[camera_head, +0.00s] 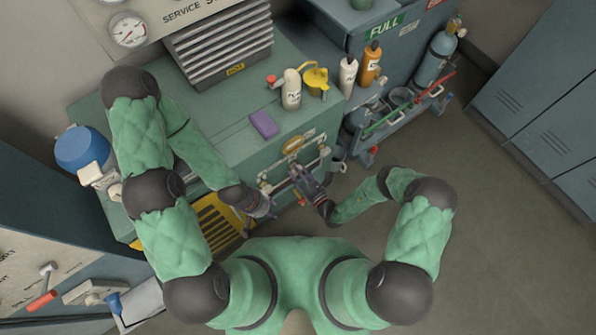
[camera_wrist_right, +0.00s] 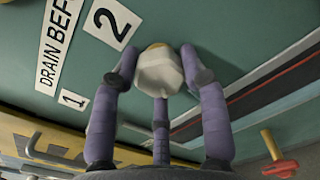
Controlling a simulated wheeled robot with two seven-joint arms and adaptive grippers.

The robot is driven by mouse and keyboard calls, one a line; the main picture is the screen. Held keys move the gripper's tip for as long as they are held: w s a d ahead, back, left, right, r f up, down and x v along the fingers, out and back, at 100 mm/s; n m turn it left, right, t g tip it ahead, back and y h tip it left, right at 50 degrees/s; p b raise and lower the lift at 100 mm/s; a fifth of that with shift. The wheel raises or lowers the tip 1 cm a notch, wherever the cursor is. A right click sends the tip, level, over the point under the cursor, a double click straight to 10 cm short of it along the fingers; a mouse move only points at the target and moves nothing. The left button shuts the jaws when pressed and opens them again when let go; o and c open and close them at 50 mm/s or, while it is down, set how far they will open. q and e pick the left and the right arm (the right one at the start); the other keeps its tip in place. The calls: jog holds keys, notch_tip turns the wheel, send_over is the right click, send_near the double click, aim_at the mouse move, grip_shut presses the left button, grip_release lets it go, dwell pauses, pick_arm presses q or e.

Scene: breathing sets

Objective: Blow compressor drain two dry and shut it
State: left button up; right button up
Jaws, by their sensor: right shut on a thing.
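The drain panel (camera_head: 293,165) is on the front of the green compressor cabinet. In the right wrist view, a white faceted knob (camera_wrist_right: 158,70) sits just below the label "2" (camera_wrist_right: 112,22). My right gripper (camera_wrist_right: 160,75) has its purple-grey fingers shut on this knob, one on each side. In the head view my right gripper (camera_head: 302,178) is at the panel, and the knob there is hidden or too small to make out. My left gripper (camera_head: 264,208) is lower left of it, near the cabinet front; its fingers are too small to read.
A label "1" (camera_wrist_right: 73,99) and a red handle (camera_wrist_right: 279,157) show in the right wrist view. A yellow grille (camera_head: 217,225) is left of my left gripper. Floor at right is clear.

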jog(key=shift+s+a+f+n, duration=0.15)
jog(key=shift+s+f+n, duration=0.15)
jog(key=shift+f+n, duration=0.1)
jog(key=o, duration=1.1)
jog(key=shift+w+r, duration=0.15)
jog(key=shift+w, duration=0.05)
jog(key=shift+d, duration=0.2)
jog(key=v, duration=1.2)
jog(key=shift+r, duration=0.1)
